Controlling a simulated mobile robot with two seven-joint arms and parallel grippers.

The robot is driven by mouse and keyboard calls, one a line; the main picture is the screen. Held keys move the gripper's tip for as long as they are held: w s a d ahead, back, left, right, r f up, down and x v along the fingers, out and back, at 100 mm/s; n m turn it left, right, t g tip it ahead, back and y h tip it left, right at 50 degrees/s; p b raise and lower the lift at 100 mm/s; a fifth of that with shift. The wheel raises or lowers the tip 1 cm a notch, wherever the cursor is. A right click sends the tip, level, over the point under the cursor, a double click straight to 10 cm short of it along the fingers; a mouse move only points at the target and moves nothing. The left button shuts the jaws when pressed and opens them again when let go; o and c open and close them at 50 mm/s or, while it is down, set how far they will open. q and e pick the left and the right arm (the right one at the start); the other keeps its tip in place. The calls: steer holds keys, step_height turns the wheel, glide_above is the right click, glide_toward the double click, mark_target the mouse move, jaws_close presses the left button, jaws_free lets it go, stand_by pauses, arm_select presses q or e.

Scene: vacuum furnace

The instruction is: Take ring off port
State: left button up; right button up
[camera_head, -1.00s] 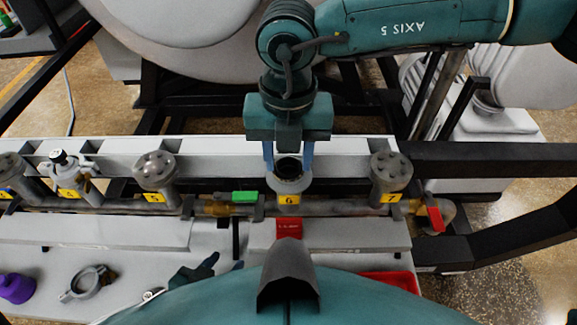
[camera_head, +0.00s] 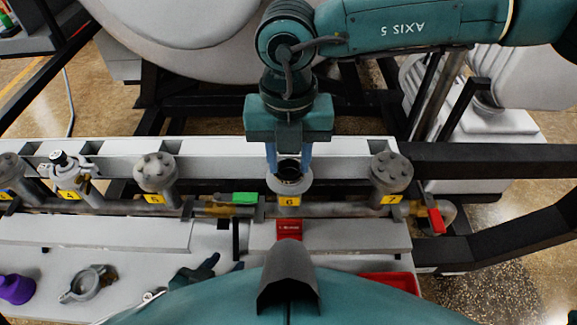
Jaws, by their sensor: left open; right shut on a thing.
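Port 6 (camera_head: 290,201) is a short upright grey stub with a yellow number 6 label, in the middle of the pipe row. A dark ring (camera_head: 291,180) sits at its open top. My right gripper (camera_head: 289,163) points down over this port from above, its two blue fingers shut on the ring, one on each side. The ring is still at the port mouth; I cannot tell whether it is lifted at all.
Bolted capped ports 5 (camera_head: 155,172) and 7 (camera_head: 390,172) flank port 6. A green handle (camera_head: 237,197) and a red handle (camera_head: 436,220) are on the pipe. A grey clamp (camera_head: 88,284), purple object (camera_head: 15,288), red box (camera_head: 289,228) and red tray (camera_head: 392,281) are near the front.

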steer(key=shift+w+r+p, duration=0.1)
steer(key=shift+r+p, duration=0.65)
steer(key=shift+r, duration=2.2)
